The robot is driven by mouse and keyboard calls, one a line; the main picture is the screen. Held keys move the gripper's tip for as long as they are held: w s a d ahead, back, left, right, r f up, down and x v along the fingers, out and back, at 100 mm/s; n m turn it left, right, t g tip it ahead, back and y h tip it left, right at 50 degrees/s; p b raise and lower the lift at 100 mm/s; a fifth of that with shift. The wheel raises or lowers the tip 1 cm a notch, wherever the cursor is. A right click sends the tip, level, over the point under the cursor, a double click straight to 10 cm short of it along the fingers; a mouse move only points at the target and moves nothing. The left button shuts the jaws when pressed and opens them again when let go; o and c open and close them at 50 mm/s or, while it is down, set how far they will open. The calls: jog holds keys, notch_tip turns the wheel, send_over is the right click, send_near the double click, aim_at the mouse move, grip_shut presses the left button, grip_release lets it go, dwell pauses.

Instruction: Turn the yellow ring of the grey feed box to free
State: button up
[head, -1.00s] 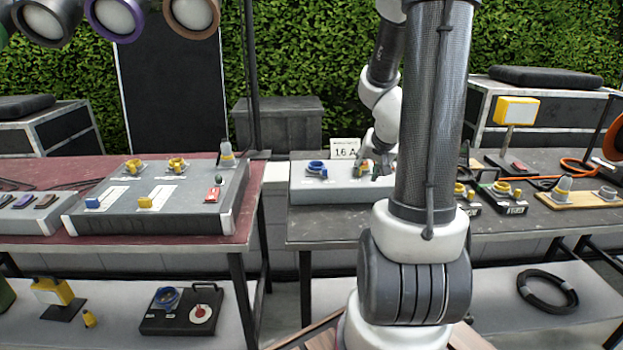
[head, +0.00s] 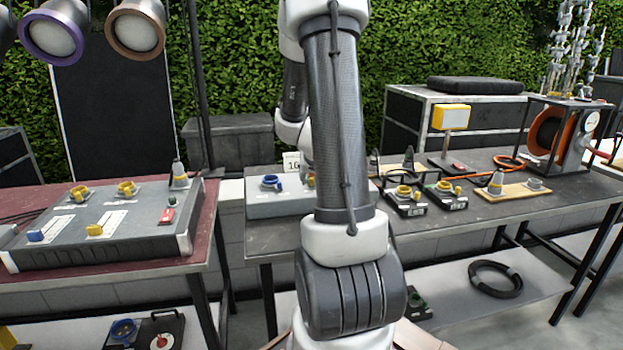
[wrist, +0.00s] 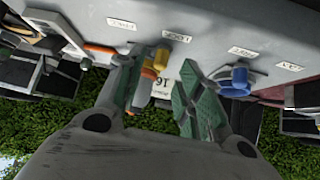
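The grey feed box (head: 262,208) stands on the right-hand table in the head view, with a blue ring (head: 271,182) at its left. Its yellow ring (head: 309,181) is mostly hidden behind my arm. The wrist view shows the box upside down, with the blue ring (wrist: 236,80) right of my fingers. The yellow part (wrist: 149,73) shows just beside the left finger's tip, which partly covers it. My gripper (wrist: 163,60) is open, its green-padded fingers spread and nothing held between them. I cannot tell whether the left finger touches the yellow part.
A card marked 16 (head: 291,162) stands behind the box. A bigger grey console (head: 120,235) with yellow rings sits on the left table.

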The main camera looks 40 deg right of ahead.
jog(key=shift+x, duration=1.4)
jog(key=shift+r, duration=0.1)
